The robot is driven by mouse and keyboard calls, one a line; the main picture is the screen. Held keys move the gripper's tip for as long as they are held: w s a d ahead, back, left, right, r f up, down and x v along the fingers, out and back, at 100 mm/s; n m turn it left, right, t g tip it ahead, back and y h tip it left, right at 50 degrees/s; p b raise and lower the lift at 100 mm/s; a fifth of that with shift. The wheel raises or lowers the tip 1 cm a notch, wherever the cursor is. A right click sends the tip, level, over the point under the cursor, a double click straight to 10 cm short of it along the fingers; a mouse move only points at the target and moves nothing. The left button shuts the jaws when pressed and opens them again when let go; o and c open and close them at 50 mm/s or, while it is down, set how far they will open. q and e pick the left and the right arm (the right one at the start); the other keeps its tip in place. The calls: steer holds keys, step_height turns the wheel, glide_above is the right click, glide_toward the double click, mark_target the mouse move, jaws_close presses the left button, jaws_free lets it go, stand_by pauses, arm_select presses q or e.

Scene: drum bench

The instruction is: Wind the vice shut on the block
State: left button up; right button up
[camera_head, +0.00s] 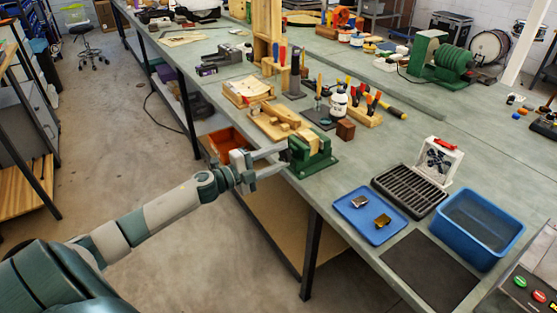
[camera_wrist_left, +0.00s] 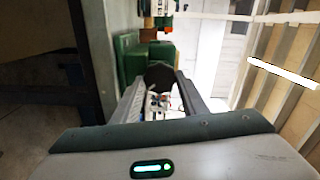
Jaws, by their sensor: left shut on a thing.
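The green vice (camera_head: 312,158) is fixed at the near left edge of the bench. A light wooden block (camera_head: 314,142) shows at its jaws; I cannot tell how tightly they sit on it. My left gripper (camera_head: 286,157) reaches in from the left, level with the vice's outer end. In the left wrist view its fingers (camera_wrist_left: 161,88) are shut on a dark, rounded part, which seems to be the vice's handle (camera_wrist_left: 160,74). The green vice body (camera_wrist_left: 131,60) stands just beyond it. My right gripper is in neither view.
Wooden trays (camera_head: 248,91) and a tool rack (camera_head: 361,115) stand behind the vice. A blue tray (camera_head: 352,228) with two small metal pieces, a black grate (camera_head: 409,190) and a blue bin (camera_head: 478,228) lie to the right. An orange bin (camera_head: 226,144) sits below the bench top.

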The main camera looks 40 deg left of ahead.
arm_select(q)
steer(key=m, duration=0.1)
steer(key=m+b, duration=0.1)
steer(key=m, duration=0.1)
steer(key=shift+f+m, duration=0.25)
steer(key=shift+m, duration=0.15)
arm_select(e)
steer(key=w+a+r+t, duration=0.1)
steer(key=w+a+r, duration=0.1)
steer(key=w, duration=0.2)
arm_select(q)
steer(key=shift+f+m+b, duration=0.1)
steer(key=shift+m+b, duration=0.55)
steer(key=shift+m, duration=0.25)
steer(key=m+b, duration=0.2)
steer(key=m, duration=0.2)
steer(key=shift+f, duration=0.1)
steer(key=m+b, duration=0.1)
steer(key=m, duration=0.2)
steer(key=shift+m+b, duration=0.5)
steer(key=shift+m, duration=0.5)
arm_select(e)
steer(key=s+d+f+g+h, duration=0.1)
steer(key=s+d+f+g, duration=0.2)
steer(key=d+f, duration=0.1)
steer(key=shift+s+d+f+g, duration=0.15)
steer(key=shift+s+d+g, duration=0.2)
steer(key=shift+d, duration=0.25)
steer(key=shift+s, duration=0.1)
